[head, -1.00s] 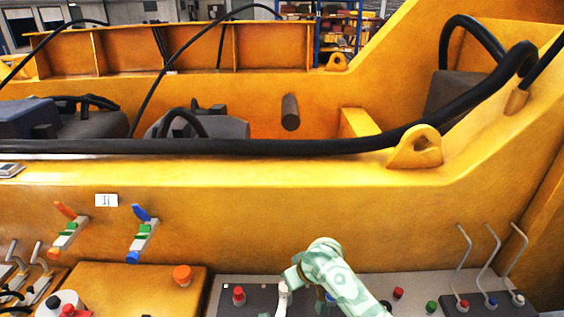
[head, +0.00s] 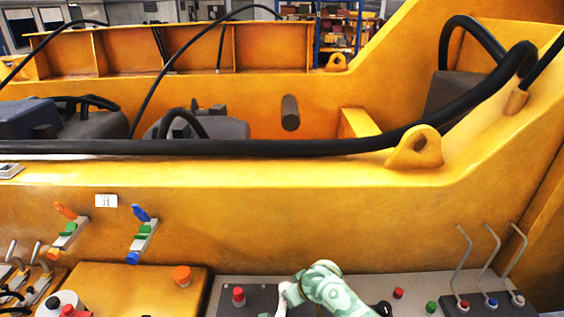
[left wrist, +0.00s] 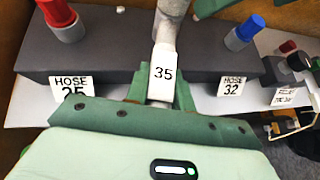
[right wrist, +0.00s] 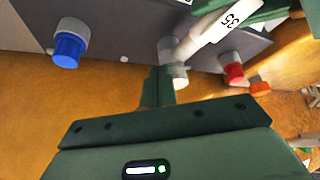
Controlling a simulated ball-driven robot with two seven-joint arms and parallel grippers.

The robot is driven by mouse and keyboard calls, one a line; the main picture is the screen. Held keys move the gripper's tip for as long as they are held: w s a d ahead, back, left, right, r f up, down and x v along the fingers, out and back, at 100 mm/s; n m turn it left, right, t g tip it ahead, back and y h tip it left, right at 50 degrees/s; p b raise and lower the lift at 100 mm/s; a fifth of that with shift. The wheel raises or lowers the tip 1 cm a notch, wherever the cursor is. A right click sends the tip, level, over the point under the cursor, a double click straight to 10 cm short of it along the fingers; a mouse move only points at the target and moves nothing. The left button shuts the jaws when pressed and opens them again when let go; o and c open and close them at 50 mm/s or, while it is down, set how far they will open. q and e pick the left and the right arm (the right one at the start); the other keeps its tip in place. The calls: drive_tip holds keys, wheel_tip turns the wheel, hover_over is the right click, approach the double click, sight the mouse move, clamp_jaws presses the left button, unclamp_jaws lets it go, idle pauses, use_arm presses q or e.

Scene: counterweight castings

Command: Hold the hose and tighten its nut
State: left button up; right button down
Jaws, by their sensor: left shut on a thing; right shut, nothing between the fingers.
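The pale hose carries a white tag marked 35 (left wrist: 163,72). In the left wrist view my left gripper (left wrist: 160,90) is shut around the hose at the tag, and the hose runs up out of the picture. The right wrist view shows the hose (right wrist: 196,41) coming in from the upper right to a pale grey collar, apparently the nut (right wrist: 173,57), at the panel edge. My right gripper (right wrist: 158,80) is shut and empty, its fingertips just left of the collar; whether they touch is unclear. In the head view the pale hose (head: 281,303) shows small beside a green-white arm.
A red-capped port (left wrist: 61,14) labelled HOSE 25 and a blue-capped port (left wrist: 243,34) labelled HOSE 32 flank the hose on the dark panel. Bent metal levers (head: 490,270) stand at the right. The yellow frame wall (head: 300,228) rises behind the panel.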

drive_tip(key=shift+w+a, duration=0.15)
drive_tip(key=shift+a, duration=0.05)
idle(0.4)
drive_tip(key=shift+a, duration=0.15)
drive_tip(key=shift+s+a, duration=0.55)
drive_tip(key=shift+a, duration=0.45)
idle(0.4)
drive_tip(key=shift+s, duration=0.15)
drive_tip(key=shift+s, duration=0.25)
wheel_tip(320, 180, up, 6)
idle(0.4)
